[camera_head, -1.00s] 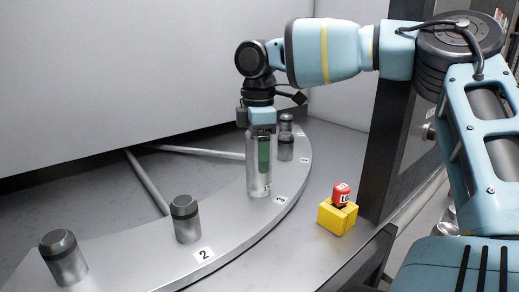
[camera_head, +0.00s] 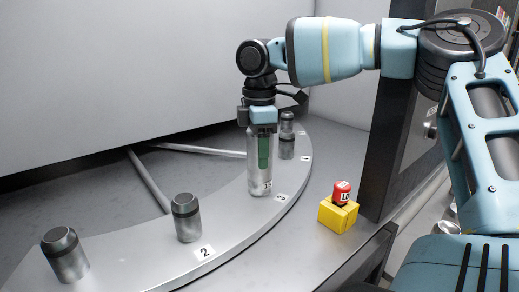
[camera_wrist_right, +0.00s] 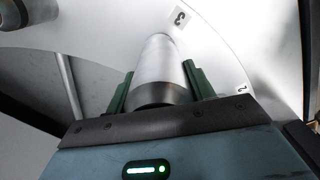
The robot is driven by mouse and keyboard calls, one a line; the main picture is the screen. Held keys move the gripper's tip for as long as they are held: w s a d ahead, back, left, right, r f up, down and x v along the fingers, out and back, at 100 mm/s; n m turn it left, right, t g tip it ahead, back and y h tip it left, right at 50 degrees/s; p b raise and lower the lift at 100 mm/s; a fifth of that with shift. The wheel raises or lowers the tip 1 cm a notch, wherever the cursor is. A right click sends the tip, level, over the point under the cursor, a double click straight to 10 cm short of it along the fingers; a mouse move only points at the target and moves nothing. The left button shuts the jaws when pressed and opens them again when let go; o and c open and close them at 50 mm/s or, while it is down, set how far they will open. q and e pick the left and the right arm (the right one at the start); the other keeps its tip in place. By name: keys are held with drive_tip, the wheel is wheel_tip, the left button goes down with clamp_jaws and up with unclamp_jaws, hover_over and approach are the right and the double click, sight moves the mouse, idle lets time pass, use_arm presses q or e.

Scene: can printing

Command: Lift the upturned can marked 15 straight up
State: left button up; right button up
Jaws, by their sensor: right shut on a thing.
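A pale metal can (camera_head: 260,178) stands upright on the curved grey ring, beside the label 3. Small marks near its bottom edge look like 15 but are too small to read surely. My right gripper (camera_head: 264,158) points down from above with its green fingers closed on the can's sides. I cannot see a gap under the can. In the right wrist view the can (camera_wrist_right: 165,65) lies between the two green fingers (camera_wrist_right: 158,88), its dark end towards the palm. My left gripper is not in view.
The curved ring (camera_head: 225,225) carries dark-topped holders at the front left (camera_head: 65,256), near label 2 (camera_head: 187,218), and behind the can (camera_head: 287,145). A yellow block (camera_head: 338,215) with a red marked piece (camera_head: 342,192) stands to the right. A pale wall (camera_head: 130,70) rises behind.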

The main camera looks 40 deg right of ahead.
wheel_tip(320, 180, up, 10)
idle(0.5)
idle(0.6)
